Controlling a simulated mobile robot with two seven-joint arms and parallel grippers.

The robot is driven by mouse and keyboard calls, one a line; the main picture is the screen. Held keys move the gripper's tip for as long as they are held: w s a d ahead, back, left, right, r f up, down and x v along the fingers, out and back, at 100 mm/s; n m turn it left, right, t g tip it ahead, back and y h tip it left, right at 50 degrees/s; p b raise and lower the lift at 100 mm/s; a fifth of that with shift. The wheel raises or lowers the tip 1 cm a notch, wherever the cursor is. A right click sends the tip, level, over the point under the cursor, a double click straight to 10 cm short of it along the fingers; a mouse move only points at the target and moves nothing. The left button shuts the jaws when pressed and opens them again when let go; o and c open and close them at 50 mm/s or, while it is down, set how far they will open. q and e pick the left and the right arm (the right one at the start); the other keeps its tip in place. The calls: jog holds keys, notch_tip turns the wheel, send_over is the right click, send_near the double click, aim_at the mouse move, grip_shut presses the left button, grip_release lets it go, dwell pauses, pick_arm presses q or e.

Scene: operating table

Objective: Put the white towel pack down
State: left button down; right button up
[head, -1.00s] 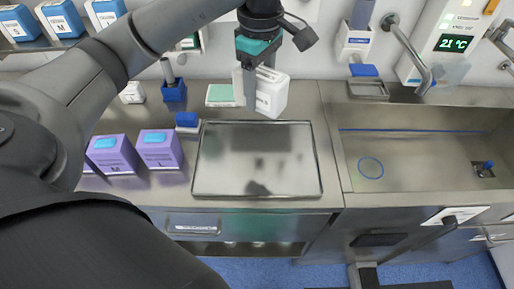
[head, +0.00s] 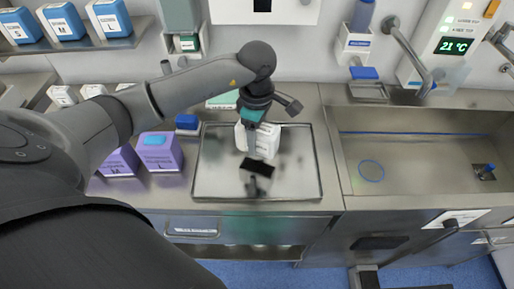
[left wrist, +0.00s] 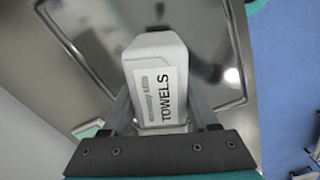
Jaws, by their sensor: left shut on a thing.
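The white towel pack (head: 266,141) is in my left gripper (head: 251,150), over the metal tray (head: 215,180) in the head view. In the left wrist view, the towel pack (left wrist: 157,70) sits between both fingers of my left gripper (left wrist: 160,105), with its "TOWELS" label facing the camera. The tray (left wrist: 75,50) lies beneath it. My left gripper is shut on the pack. I cannot tell whether the pack touches the tray. My right gripper is not in view.
Purple boxes (head: 160,152) stand left of the tray, with a small blue-topped item (head: 187,123) near its back left corner. A sink basin (head: 410,165) is to the right.

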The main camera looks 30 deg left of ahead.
pick_arm(q)
jog(key=shift+f, duration=2.2)
jog(key=shift+c, duration=0.8)
grip_release()
jog(key=shift+f, duration=0.1)
notch_tip(320, 180, up, 12)
jog(key=shift+r, duration=0.15)
